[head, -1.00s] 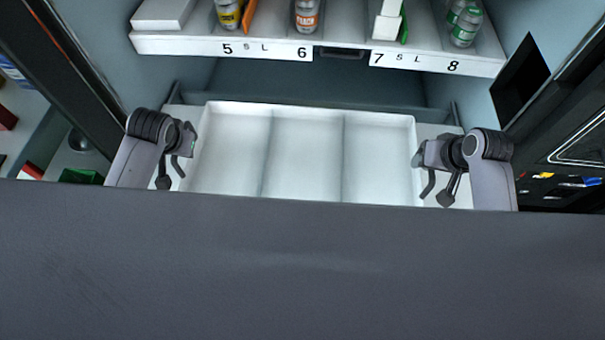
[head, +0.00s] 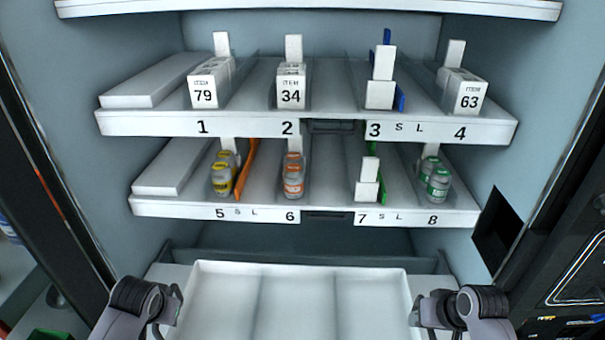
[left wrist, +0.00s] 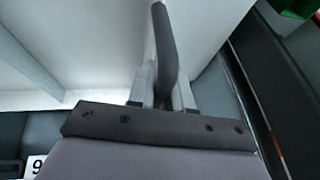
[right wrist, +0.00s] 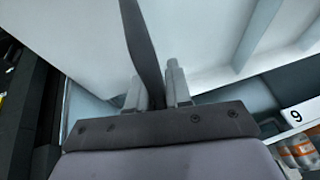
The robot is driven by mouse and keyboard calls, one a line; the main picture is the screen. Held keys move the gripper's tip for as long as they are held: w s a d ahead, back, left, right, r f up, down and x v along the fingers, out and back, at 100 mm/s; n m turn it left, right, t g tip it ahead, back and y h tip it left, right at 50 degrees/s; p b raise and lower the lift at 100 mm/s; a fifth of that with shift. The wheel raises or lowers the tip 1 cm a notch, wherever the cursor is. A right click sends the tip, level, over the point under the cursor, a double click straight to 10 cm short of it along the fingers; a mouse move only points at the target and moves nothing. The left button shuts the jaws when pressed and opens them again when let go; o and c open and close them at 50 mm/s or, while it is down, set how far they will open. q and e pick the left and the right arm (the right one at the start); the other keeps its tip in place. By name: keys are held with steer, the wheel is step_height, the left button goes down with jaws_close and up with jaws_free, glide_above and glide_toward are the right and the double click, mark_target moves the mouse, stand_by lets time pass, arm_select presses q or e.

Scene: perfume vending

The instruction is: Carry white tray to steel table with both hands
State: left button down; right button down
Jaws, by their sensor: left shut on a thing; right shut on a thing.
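The white tray (head: 300,308) shows at the bottom of the head view, with dividers making three compartments that look empty. Its near edge is cut off by the frame. My left gripper (head: 172,305) is shut at the tray's left side, and my right gripper (head: 418,310) is shut at its right side. The tray's pale surface also fills much of the left wrist view (left wrist: 95,40) and the right wrist view (right wrist: 70,30), close to the fingers. The exact contact is hidden. I see no steel table in the current views.
The tray is at the vending cabinet, below a lower shelf (head: 330,217) with bottles and an upper shelf (head: 340,127) with boxes. Cabinet walls (head: 85,160) stand on both sides. A black opening (head: 497,230) is at the right. More bottles (right wrist: 300,150) show in the right wrist view.

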arm_select(q)
steer(key=shift+r, duration=0.2)
arm_select(e)
steer(key=shift+r, duration=0.15)
